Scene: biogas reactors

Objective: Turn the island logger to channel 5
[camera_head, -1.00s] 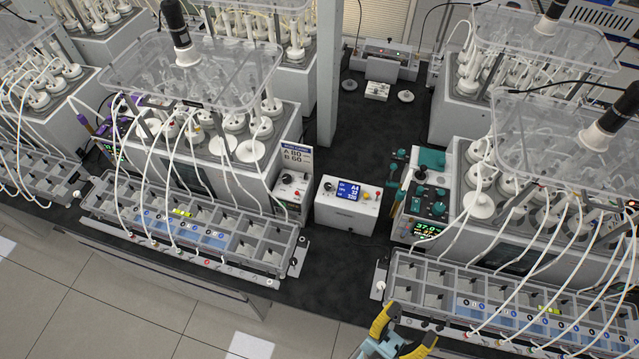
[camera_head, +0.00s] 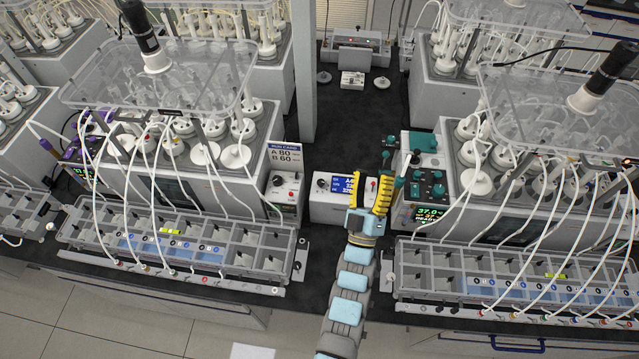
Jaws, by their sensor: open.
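A white box with a small blue display, which looks like the island logger (camera_head: 326,212), stands on the black bench between two reactor units. Its dark knob (camera_head: 319,184) is on the left of its sloped top, and its display (camera_head: 342,184) is beside that. The display text is too small to read surely. My gripper (camera_head: 372,184), with yellow and black fingers, is open and empty. It is in front of the box's right half in the picture and hides part of it. I cannot tell whether it touches the box. The knob is clear of the fingers.
A white pump box (camera_head: 286,190) with a dark knob and a sign (camera_head: 285,156) stands to the left. A panel with teal knobs (camera_head: 428,183) stands close on the right. Tube racks (camera_head: 170,258) line the front edge. Bare black bench lies behind the logger.

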